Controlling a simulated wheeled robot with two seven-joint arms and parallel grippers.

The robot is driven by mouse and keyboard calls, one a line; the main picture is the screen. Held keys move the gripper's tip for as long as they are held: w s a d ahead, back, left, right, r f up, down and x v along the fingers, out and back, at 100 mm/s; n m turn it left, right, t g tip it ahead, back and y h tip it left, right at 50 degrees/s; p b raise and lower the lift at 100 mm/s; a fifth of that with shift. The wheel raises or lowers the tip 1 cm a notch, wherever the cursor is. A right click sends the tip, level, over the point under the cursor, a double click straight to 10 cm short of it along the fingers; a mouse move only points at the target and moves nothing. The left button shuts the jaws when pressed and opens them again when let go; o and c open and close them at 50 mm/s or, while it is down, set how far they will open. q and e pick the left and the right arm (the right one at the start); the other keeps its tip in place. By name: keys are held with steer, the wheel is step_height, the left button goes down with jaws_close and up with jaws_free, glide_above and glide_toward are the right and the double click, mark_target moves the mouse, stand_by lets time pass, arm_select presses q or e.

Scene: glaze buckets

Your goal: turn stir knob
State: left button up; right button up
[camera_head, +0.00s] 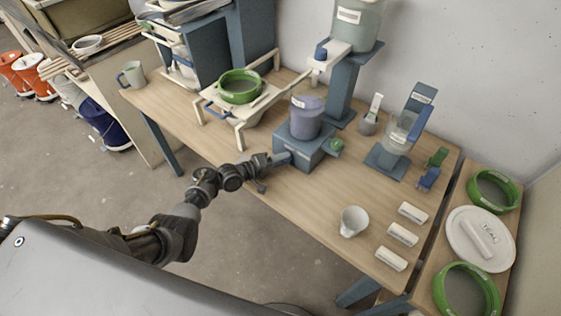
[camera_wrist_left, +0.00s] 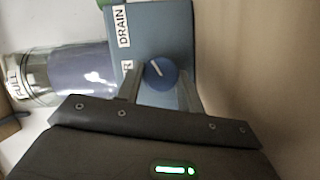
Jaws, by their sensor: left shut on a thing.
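The stir knob (camera_wrist_left: 160,73) is a round blue knob with a white pointer line, on the face of a blue-grey box. The pointer tilts up and to the left in the left wrist view. My left gripper (camera_wrist_left: 159,80) is shut on the knob, one finger on each side. In the head view my left gripper (camera_head: 272,160) reaches the near left side of the box (camera_head: 308,158), and the knob is hardly visible there. A white label reads DRAIN (camera_wrist_left: 123,26); a second label beside the knob is partly hidden by a finger. My right gripper is not in view.
A rack with a green ring (camera_head: 239,87) stands to the left. A white cup (camera_head: 354,221) stands nearer the front. The table front is mostly clear.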

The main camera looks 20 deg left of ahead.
arm_select(q)
steer(key=shift+n, duration=0.4)
stand_by(0.3)
steer(key=o, duration=1)
steer(key=v, duration=1)
steer(key=shift+s+a+f, duration=0.1)
steer(key=shift+s+a, duration=0.15)
steer(key=shift+a, duration=0.1)
